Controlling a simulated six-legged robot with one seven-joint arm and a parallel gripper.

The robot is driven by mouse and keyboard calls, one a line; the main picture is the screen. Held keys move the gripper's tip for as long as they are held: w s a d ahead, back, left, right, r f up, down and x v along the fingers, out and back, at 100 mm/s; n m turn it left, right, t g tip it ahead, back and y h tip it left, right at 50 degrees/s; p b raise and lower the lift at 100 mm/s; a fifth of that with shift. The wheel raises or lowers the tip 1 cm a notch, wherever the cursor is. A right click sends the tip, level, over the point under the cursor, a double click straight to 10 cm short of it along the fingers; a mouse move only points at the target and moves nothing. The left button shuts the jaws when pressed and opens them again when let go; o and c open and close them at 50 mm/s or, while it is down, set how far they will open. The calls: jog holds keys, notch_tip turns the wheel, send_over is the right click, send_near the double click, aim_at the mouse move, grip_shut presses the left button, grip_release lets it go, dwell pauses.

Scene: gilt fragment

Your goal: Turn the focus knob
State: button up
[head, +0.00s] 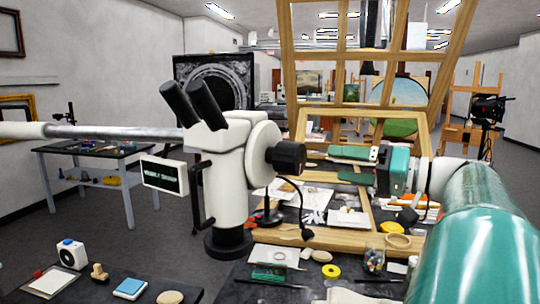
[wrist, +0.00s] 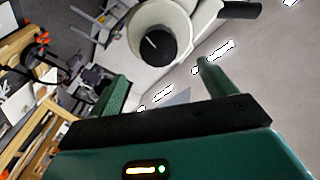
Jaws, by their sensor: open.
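A white microscope (head: 222,150) with two black eyepieces stands in the middle of the head view. Its focus knob (head: 287,158) is a black cylinder on the right side of a round white housing. In the wrist view the knob (wrist: 155,45) faces the camera, with a pale line on its face. My gripper (head: 340,165) is to the right of the knob, its green fingers pointing at it. In the wrist view the fingers (wrist: 160,78) are apart, with nothing between them. The knob appears beyond the fingertips, roughly centred between them. I see a gap between fingers and knob.
A wooden easel frame (head: 360,115) stands behind my gripper. The dark bench (head: 240,287) below carries a glass jar (head: 374,258), yellow tape (head: 331,271) and other small items. The microscope's long arm (head: 110,131) extends left. Space between gripper and knob looks clear.

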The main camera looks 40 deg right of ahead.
aim_at(283, 157)
jog(key=x, duration=1.3)
jog(key=shift+w+a+f, duration=0.1)
jog(key=shift+w+a, duration=0.05)
jog(key=shift+w, duration=0.25)
jog(key=c, duration=1)
